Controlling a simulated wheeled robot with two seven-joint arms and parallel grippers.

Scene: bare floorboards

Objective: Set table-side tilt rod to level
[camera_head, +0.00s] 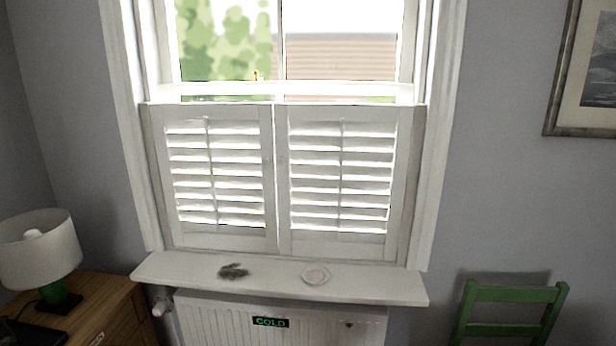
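A white two-panel shutter covers the lower half of the window. The left panel (158,190) is on the side of the wooden table with the lamp. Its thin vertical tilt rod (211,170) runs down the middle of its slats (240,170). Bright gaps show between these slats; their exact tilt is hard to tell. The right panel (402,190) has its own tilt rod (340,175) and similar slats with bright gaps. Both panels look shut in the frame. Neither of my grippers is in view.
A white sill (380,288) juts out below, holding a dark green sprig (233,271) and a small white dish (315,275). Below is a radiator (215,312) labelled COLD. A table (110,300) with a lamp (40,250) stands left, a green chair (512,294) right.

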